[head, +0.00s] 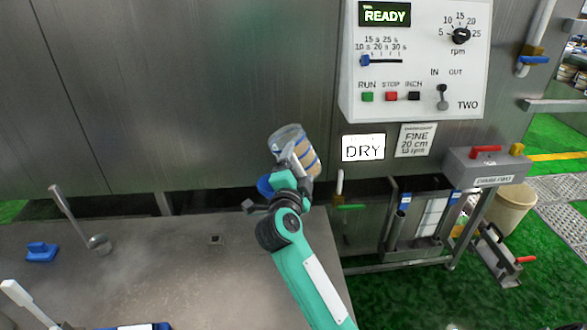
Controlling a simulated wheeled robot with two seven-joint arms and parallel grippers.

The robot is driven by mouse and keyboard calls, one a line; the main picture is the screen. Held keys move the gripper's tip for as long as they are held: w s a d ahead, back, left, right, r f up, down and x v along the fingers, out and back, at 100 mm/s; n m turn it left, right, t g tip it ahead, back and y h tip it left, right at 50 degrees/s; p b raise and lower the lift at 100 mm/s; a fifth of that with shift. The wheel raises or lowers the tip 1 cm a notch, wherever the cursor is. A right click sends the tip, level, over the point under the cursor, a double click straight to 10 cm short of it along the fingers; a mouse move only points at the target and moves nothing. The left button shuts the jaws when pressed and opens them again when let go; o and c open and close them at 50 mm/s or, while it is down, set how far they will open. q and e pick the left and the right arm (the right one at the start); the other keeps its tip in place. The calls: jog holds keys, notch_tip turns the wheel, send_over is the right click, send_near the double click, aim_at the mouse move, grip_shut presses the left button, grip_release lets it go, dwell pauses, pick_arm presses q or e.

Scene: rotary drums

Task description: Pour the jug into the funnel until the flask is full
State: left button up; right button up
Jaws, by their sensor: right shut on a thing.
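My right gripper (283,163) is shut on a clear vessel with tan and blue bands (305,153), which looks like the jug. The vessel is tilted and held in the air in front of the grey metal wall, above the back right of the bench. The gripper and wrist hide part of its lower side. Its contents cannot be told apart from the bands. I cannot make out a funnel or a flask in the head view. My left gripper is not in view.
A grey bench (180,270) holds a ladle (98,243) and a blue object (41,252) at left. A control panel (415,60) reading READY is on the wall, with a DRY sign (363,148) below. A bucket (512,208) and racks (425,245) stand at right.

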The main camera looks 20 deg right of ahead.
jog(key=shift+s+d+r+n, duration=0.15)
jog(key=shift+r+n, duration=0.1)
jog(key=shift+n, duration=0.55)
jog(key=shift+r+n+t+p, duration=0.15)
jog(key=shift+n+t+p, duration=0.15)
jog(key=shift+p, duration=0.85)
jog(key=n+p, duration=0.1)
jog(key=p, duration=0.2)
jog(key=shift+n, duration=0.3)
pick_arm(q)
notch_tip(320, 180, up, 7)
jog(key=p, duration=0.1)
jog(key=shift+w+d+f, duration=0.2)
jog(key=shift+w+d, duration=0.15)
pick_arm(e)
jog(key=shift+n, duration=0.3)
jog(key=shift+f, duration=0.2)
pick_arm(q)
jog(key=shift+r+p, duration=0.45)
jog(key=shift+p, duration=0.05)
pick_arm(e)
jog(key=shift+r, duration=0.1)
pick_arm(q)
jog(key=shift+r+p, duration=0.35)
pick_arm(e)
jog(key=shift+n+y, duration=0.3)
pick_arm(q)
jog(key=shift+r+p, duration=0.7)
jog(key=shift+p, duration=0.05)
